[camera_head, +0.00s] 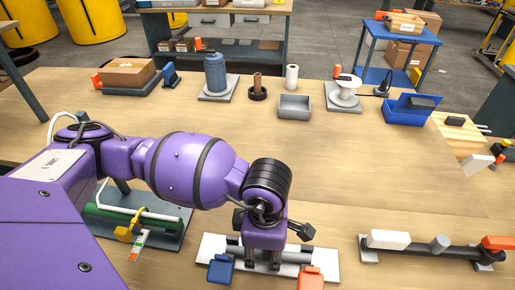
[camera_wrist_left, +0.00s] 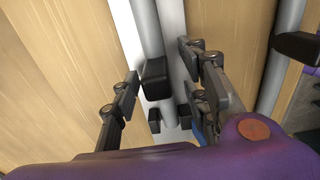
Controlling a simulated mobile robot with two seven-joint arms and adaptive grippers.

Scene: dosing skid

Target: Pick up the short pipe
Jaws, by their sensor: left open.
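A grey pipe (camera_head: 292,257), which looks like the short pipe, lies along a white plate (camera_head: 211,247) at the front of the table. A blue block and an orange block sit at the plate's near side. My left gripper (camera_head: 263,262) points down over the middle of the pipe. In the left wrist view the gripper (camera_wrist_left: 172,82) is open, with the grey pipe (camera_wrist_left: 147,28) running towards the space between its fingers. The fingers hide part of the pipe, and I cannot tell whether they touch it. My right gripper does not show.
A rack with a dark pipe (camera_head: 440,252), white, grey and orange parts stands to the right. A green pipe on a base (camera_head: 120,217) lies left, under my arm. A grey bin (camera_head: 294,107), a spool (camera_head: 344,92) and a blue bin (camera_head: 404,116) stand behind. The middle table is clear.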

